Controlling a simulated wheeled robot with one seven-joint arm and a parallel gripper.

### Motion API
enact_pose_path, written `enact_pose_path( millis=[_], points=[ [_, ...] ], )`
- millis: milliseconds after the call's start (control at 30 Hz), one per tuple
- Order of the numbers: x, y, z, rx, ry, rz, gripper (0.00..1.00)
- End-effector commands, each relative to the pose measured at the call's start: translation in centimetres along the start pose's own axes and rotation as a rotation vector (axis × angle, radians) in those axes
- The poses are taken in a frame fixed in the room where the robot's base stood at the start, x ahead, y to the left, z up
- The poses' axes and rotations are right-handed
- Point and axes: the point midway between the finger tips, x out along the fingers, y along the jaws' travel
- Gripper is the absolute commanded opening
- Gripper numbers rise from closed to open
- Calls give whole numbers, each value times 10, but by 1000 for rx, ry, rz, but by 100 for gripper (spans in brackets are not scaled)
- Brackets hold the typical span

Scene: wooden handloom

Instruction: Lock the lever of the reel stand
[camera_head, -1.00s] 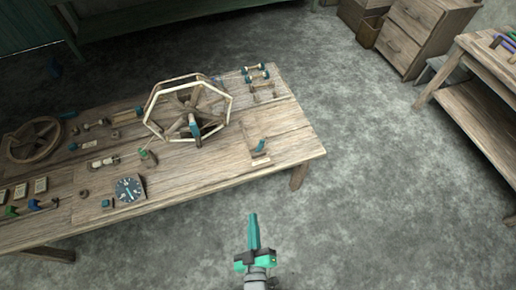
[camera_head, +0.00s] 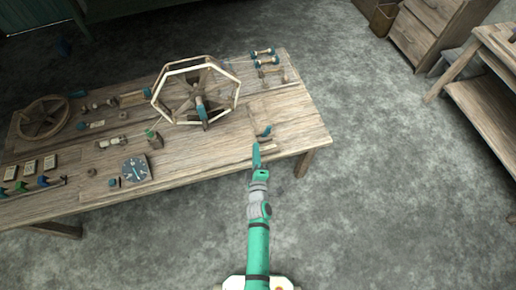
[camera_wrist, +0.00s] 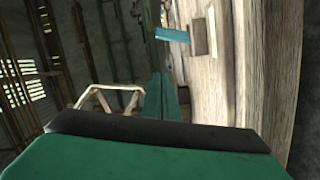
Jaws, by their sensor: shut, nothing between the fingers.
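The reel (camera_head: 180,119), a pale many-sided wooden frame, stands on the table with a teal-ended part (camera_head: 200,104) at its front. A small lever with a teal handle (camera_head: 264,132) sits on a wooden base near the table's right front edge. In the wrist view a teal bar (camera_wrist: 173,35) sticks out from a wooden block (camera_wrist: 199,37), which looks like this lever. My gripper (camera_head: 256,152) is shut and empty, just in front of the lever, with a small apparent gap. Its teal fingers (camera_wrist: 165,98) show below the bar in the wrist view. The reel frame (camera_wrist: 108,98) shows at lower left there.
A drawer cabinet (camera_head: 428,28) and another bench (camera_head: 490,115) stand to the right. The floor between is clear.

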Motion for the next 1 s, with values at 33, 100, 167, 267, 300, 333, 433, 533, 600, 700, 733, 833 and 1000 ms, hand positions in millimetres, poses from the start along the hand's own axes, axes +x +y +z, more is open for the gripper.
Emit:
enact_pose_path(
  millis=[33,100,167,267,300,333,433,533,600,700,733,833,1000],
  points=[
    [10,1,0,0,1,2,0],
    [22,2,0,1,1,3,0],
    [32,2,0,1,0,3,0],
    [48,2,0,2,0,3,0],
    [54,2,0,2,0,2,0],
    [59,2,0,3,0,3,0],
    [73,2,1,2,-1,3,0],
    [81,1,5,0,-1,1,0],
    [82,1,11,1,-1,1,0],
    [84,0,19,1,1,0,0],
    [84,0,22,0,0,0,0],
    [86,1,31,2,-1,1,0],
    [88,1,38,2,-1,1,0]
  ],
)
